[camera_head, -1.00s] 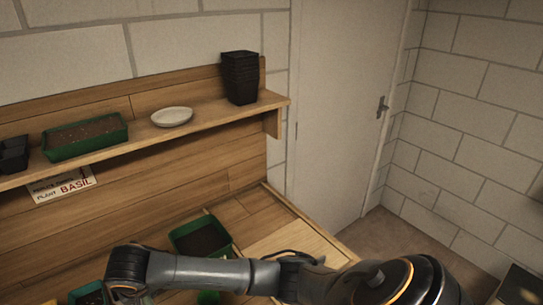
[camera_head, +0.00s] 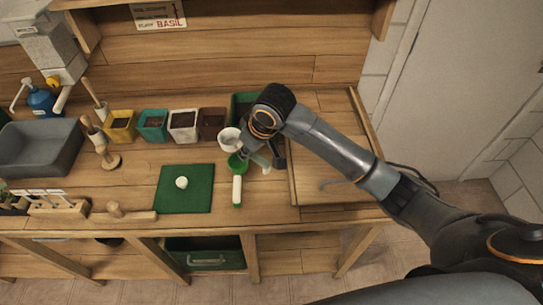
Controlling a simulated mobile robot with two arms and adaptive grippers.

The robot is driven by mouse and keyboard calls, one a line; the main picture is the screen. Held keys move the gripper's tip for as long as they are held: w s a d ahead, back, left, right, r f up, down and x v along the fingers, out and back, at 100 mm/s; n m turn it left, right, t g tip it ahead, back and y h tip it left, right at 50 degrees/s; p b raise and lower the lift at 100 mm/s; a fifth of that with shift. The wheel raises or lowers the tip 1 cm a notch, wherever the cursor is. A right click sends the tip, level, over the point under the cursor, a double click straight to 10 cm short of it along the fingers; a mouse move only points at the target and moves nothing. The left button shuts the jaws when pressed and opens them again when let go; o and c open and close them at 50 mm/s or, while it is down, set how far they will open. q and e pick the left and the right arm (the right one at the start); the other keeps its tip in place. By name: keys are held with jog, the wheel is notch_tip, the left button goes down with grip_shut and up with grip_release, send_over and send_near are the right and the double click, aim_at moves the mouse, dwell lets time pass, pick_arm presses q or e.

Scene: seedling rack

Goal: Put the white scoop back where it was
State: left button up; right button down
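A white, round, cup-like thing (camera_head: 229,138), which looks like the bowl of the white scoop, is just left of my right gripper (camera_head: 262,163). My wrist hides part of the space beside it, so I cannot tell if the gripper touches it. The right gripper points down over the bench, and its fingers are too small and covered to read. A green scoop (camera_head: 237,164) with a pale handle (camera_head: 237,192) lies just below the white thing, handle toward the front edge. My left gripper is out of view.
A green mat (camera_head: 184,203) with a small white knob-like thing (camera_head: 181,183) lies to the left. Several small pots, including a white one (camera_head: 183,121) and a brown one (camera_head: 212,122), stand behind. A pale wooden board (camera_head: 335,180) lies to the right.

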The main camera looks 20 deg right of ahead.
jog(key=w+d+f, duration=0.1)
jog(key=d+f, duration=0.1)
jog(key=w+d+f+p, duration=0.1)
jog(key=d+f, duration=0.1)
jog(key=w+d+f, duration=0.1)
jog(key=d+f, duration=0.1)
jog(key=shift+w+d+f+p, duration=0.15)
jog(key=shift+d+f+p, duration=0.05)
jog(key=shift+f+p, duration=0.1)
jog(key=f, duration=0.3)
jog(key=shift+w+d+f+p, duration=0.1)
jog(key=shift+d+f+p, duration=0.15)
jog(key=shift+d+p, duration=0.05)
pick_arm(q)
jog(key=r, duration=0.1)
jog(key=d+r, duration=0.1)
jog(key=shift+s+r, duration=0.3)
pick_arm(e)
jog(key=shift+a, duration=0.1)
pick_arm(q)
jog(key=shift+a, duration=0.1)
pick_arm(e)
jog(key=shift+f, duration=0.15)
jog(key=shift+f, duration=0.3)
jog(key=c, duration=1.2)
grip_release()
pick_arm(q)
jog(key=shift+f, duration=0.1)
